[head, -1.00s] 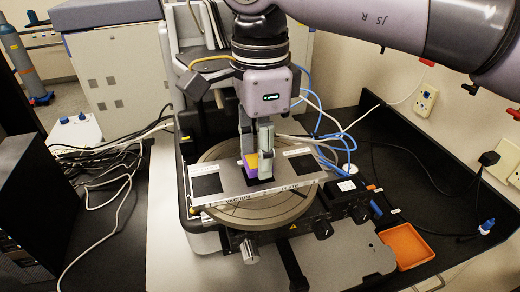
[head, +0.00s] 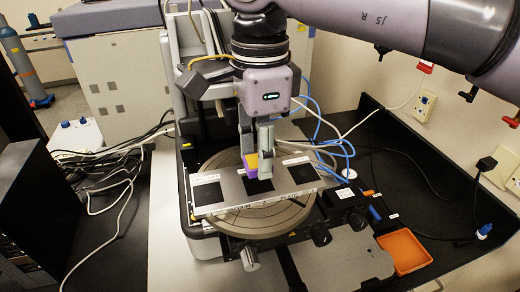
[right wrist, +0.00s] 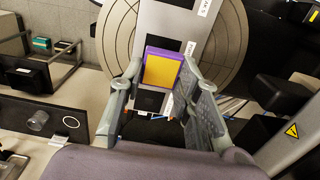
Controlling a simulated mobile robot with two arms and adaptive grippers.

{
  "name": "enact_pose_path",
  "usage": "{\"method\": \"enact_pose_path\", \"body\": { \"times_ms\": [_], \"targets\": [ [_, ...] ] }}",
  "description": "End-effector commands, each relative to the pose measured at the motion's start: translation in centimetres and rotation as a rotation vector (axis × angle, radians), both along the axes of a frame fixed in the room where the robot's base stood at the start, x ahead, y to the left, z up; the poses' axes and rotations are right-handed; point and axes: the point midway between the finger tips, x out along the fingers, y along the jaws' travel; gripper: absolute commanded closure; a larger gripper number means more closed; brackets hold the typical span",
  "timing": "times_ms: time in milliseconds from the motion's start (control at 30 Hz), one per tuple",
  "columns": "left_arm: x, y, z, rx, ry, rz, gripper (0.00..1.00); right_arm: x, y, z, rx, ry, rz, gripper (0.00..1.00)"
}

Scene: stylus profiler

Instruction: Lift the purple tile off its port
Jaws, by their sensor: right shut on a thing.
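The purple tile (head: 252,169), with a yellow top face, is between the fingers of my right gripper (head: 255,165). That gripper is shut on it. The tile hangs just above the middle black port of the silver plate (head: 228,189). Much of that middle port (head: 258,185) shows below the tile. In the right wrist view the purple tile (right wrist: 150,68) sits between both fingertips (right wrist: 161,70), with black port surface visible beyond its lower edge. The right finger hides part of the tile in the head view. My left gripper is not in view.
The plate also has a left black port (head: 208,193) and a right black port (head: 303,172), both bare. It lies on a round stage (head: 265,222). An orange tray (head: 404,250) sits at right. Blue tubes and cables (head: 345,150) run behind the stage.

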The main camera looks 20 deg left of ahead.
Motion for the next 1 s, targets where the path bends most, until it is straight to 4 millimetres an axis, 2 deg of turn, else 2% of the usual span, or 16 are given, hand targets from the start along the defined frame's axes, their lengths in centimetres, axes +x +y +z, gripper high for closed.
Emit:
{"method": "enact_pose_path", "body": {
  "times_ms": [267,700,1000],
  "targets": [
    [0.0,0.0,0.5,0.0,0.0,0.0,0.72,0.0,0.0,0.6,0.001,0.001,0.0,1.0],
    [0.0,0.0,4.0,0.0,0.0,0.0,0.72,0.0,0.0,4.9,0.0,0.0,0.0,1.0],
    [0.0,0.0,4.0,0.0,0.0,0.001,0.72,0.0,0.0,5.0,0.001,0.001,0.0,1.0]
  ]
}}
